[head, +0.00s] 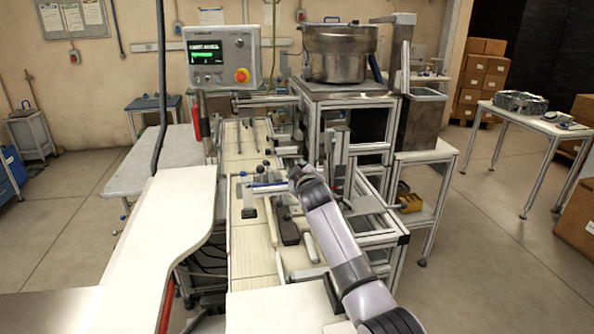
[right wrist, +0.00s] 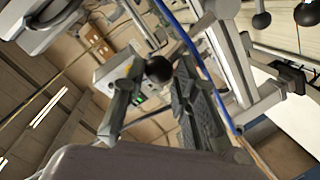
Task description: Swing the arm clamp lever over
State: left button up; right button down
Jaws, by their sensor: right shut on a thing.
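My right arm reaches in from the lower right in the head view, its gripper (head: 262,188) over the middle of the machine bench. In the right wrist view the gripper (right wrist: 155,85) has a black ball knob (right wrist: 158,69) between its two fingers. It is shut on this knob, which looks like the end of the clamp lever. The lever's shaft and pivot are hard to make out. In the head view small dark knobs (head: 258,168) show just behind the gripper. My left gripper is not in view.
A control box (head: 222,58) with a red button stands at the back left. A steel pot (head: 338,52) sits on a frame behind the bench. Metal rails (head: 375,240) flank the bench's right side. A pale curved worktop (head: 160,230) lies to the left.

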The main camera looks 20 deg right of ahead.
jog(key=c, duration=1.7)
grip_release()
jog(key=shift+d+f, duration=0.45)
jog(key=shift+d, duration=0.1)
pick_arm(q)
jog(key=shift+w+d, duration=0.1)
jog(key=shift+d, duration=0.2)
pick_arm(e)
jog(key=o, duration=0.4)
jog(key=shift+d+r, duration=0.1)
jog(key=shift+d, duration=0.1)
jog(key=shift+c, duration=0.2)
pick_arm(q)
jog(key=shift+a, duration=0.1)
pick_arm(e)
jog(key=shift+s+a+r, duration=0.1)
jog(key=v, duration=1.2)
jog(key=shift+a, duration=0.1)
